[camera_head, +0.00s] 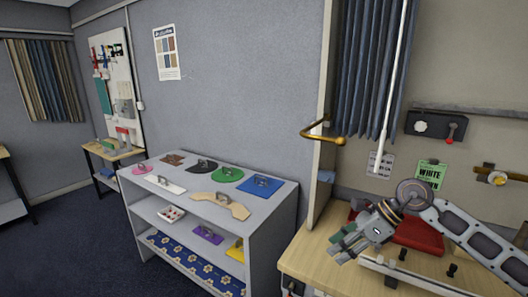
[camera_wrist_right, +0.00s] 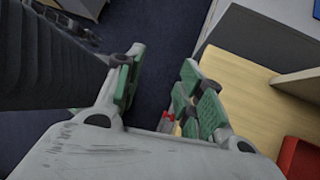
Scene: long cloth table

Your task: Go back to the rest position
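My right gripper (camera_head: 340,246) is at the lower right of the head view, above the wooden table (camera_head: 318,248). Its arm comes in from the right edge. In the right wrist view the two green-padded fingers stand apart, and the gap between them (camera_wrist_right: 163,64) shows only dark floor, so it is open and empty. The wooden table also shows at the right of the wrist view (camera_wrist_right: 245,85). My left gripper is in neither view.
A grey shelf unit (camera_head: 262,213) with flat coloured pieces with handles stands left of the table. A red tray-like thing (camera_head: 418,236) lies beneath my right arm. A brass rod (camera_head: 318,133) sticks out by the blue curtain (camera_head: 368,70). Open floor (camera_head: 75,240) lies at left.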

